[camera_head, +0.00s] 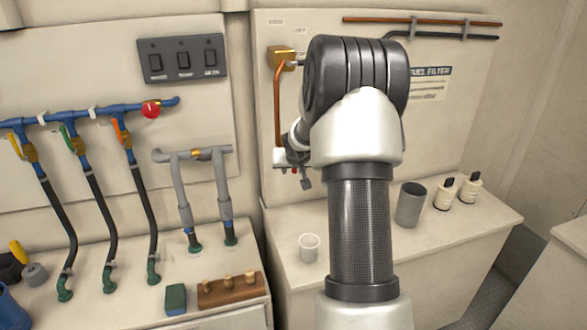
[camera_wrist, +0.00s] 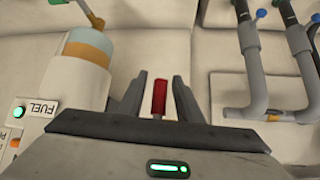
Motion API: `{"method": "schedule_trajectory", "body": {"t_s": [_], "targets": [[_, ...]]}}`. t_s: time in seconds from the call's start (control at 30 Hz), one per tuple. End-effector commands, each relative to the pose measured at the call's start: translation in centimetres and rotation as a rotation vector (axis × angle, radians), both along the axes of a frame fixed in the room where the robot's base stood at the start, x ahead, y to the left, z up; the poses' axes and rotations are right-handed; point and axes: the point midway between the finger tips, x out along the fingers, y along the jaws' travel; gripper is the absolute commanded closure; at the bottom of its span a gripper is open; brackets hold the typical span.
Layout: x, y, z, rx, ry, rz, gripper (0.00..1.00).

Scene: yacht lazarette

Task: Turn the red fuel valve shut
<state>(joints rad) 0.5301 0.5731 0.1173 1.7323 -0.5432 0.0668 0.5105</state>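The red fuel valve handle (camera_wrist: 159,98) is a short upright red bar in the wrist view. It stands between the two fingers of my gripper (camera_wrist: 157,97), with a gap on each side. The fingers are open and do not appear to touch it. In the head view my gripper (camera_head: 294,178) is low at the left side of the fuel filter panel. Only a small red spot of the handle (camera_head: 293,170) shows there. My arm hides most of the filter. The valve's body is hidden behind my gripper in the wrist view.
The filter bowl (camera_wrist: 88,50) with its white body stands close left of my gripper in the wrist view. Grey pipes (camera_wrist: 252,60) are at the right. In the head view a white cup (camera_head: 309,247) and a grey cylinder (camera_head: 410,205) stand on the counter below. A copper pipe (camera_head: 278,105) runs down the panel.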

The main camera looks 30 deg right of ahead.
Motion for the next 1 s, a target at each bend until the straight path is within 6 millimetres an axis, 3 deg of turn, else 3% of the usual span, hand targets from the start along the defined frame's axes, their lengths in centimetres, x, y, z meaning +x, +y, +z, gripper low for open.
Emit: {"method": "schedule_trajectory", "body": {"t_s": [0.27, 0.47, 1.0], "targets": [[0.0, 0.0, 0.1, -0.001, -0.001, 0.001, 0.68], [-1.3, 0.4, 1.6, -0.003, -0.002, -0.001, 0.68], [-9.4, 4.0, 10.7, -0.003, -0.002, -0.003, 0.68]]}}
